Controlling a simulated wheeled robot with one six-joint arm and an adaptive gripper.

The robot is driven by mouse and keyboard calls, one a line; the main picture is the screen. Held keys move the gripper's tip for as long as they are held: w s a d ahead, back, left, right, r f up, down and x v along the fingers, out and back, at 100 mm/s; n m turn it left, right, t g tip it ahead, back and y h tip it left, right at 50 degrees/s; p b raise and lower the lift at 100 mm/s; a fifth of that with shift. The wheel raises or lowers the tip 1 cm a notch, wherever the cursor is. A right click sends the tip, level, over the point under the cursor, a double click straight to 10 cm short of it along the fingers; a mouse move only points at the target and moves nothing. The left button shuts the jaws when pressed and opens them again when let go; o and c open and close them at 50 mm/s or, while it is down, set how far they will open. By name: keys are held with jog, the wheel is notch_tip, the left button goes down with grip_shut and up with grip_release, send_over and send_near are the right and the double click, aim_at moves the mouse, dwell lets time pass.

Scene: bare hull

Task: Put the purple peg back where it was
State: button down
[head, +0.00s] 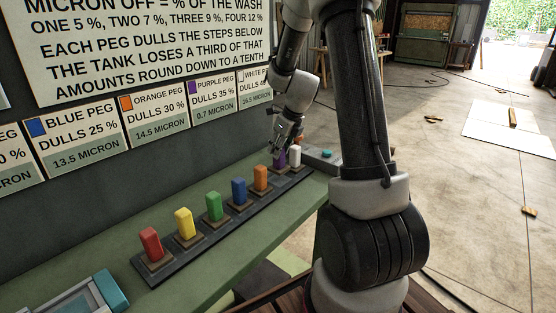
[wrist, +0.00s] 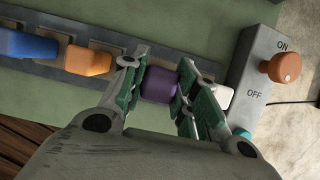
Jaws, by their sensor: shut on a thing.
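The purple peg (wrist: 159,85) is between the two fingers of my gripper (wrist: 160,92) in the wrist view. My gripper is shut on it. In the head view the purple peg (head: 281,160) shows partly below my gripper (head: 286,142), between the orange peg (head: 261,177) and the white peg (head: 295,155). The peg is at its place in the dark rack (head: 208,236); its lower end is hidden, so I cannot tell whether it is seated or slightly raised.
The red (head: 151,243), yellow (head: 185,223), green (head: 214,207) and blue (head: 239,191) pegs stand upright in the rack. A grey switch box (wrist: 262,75) with an orange knob (wrist: 284,67) stands beyond the white peg. A sign wall (head: 90,150) rises behind the green bench.

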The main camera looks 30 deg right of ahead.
jog(key=shift+f, duration=1.9)
jog(key=c, duration=1.1)
grip_release()
jog(key=shift+f, duration=0.1)
